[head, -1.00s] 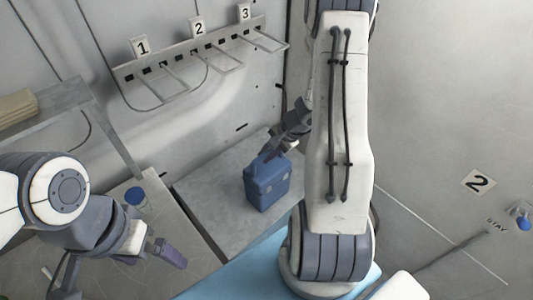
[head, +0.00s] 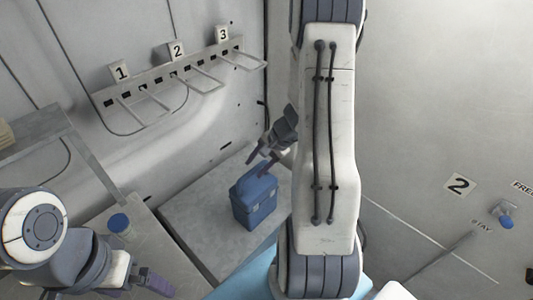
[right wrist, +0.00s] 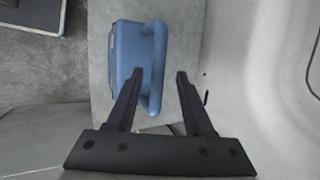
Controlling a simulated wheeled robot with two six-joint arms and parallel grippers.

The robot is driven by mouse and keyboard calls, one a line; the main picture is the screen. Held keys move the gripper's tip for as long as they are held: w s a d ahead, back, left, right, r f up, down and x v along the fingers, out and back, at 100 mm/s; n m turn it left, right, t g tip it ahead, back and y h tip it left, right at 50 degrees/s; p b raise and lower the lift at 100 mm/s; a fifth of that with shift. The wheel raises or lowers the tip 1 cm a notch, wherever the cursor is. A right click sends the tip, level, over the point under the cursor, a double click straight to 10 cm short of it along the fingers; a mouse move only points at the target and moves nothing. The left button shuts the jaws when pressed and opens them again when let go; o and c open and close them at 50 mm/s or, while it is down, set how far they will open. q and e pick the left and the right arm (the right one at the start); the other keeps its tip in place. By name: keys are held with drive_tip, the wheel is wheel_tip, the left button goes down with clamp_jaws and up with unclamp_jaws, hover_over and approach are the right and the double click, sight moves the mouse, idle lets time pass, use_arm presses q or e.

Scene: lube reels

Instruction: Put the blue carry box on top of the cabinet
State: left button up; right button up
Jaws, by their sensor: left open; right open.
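The blue carry box (head: 255,205) stands upright on a flat grey metal top (head: 195,222), which looks like the cabinet's top, near the wall. My right gripper (head: 258,167) is open just above the box. In the right wrist view the box (right wrist: 128,75) is seen from above. Its handle bar (right wrist: 156,60) lies between the two open fingers (right wrist: 160,74) in the picture; I cannot tell whether they touch it. Nothing is gripped. My left gripper (head: 152,282) is open and empty at the lower left, away from the box.
A wall rack (head: 180,75) with prongs and labels 1, 2 and 3 is behind. A blue-capped item (head: 119,223) stands on the grey surface at left. A shelf (head: 40,135) is at far left. My right arm hides the middle right.

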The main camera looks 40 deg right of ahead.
drive_tip(key=v, duration=0.8)
drive_tip(key=s+a+r+n+g, duration=0.1)
drive_tip(key=a+r+n+g, duration=0.1)
drive_tip(key=a+n, duration=0.5)
drive_tip(key=s+a+r+n+g, duration=0.1)
drive_tip(key=a+r+n, duration=0.15)
drive_tip(key=a, duration=0.85)
drive_tip(key=s+a+r+n+g+h, duration=0.1)
drive_tip(key=s+a+r+n+h, duration=0.2)
drive_tip(key=s+a+n, duration=1)
drive_tip(key=shift+s+r, duration=0.5)
drive_tip(key=shift+s, duration=0.55)
drive_tip(key=shift+f+b, duration=0.1)
drive_tip(key=shift+b, duration=0.2)
wheel_tip(320, 180, down, 5)
drive_tip(key=b, duration=0.4)
drive_tip(key=shift+r, duration=0.25)
